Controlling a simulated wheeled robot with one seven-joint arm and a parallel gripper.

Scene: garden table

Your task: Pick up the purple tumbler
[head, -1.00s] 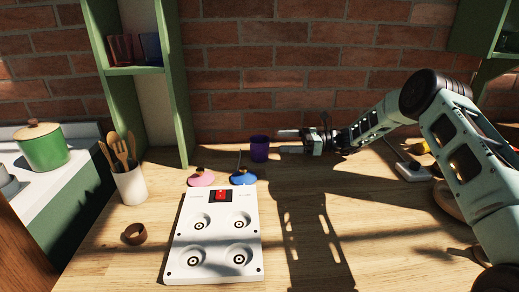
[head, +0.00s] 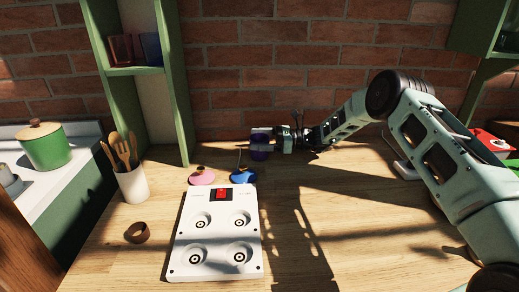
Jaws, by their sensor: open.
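The purple tumbler (head: 259,155) stands upright on the wooden table near the brick wall, behind the blue lid. My gripper (head: 262,142) has come in from the right at the tumbler. Its jaws are open, with the fingers around the tumbler's upper part. The fingers hide much of the tumbler, and I cannot tell whether they touch it.
A pink lid (head: 202,178) and a blue lid (head: 243,177) lie in front of the tumbler. A white panel with a red switch (head: 216,235) lies nearer. A utensil cup (head: 132,184) and a brown ring (head: 137,232) are at left.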

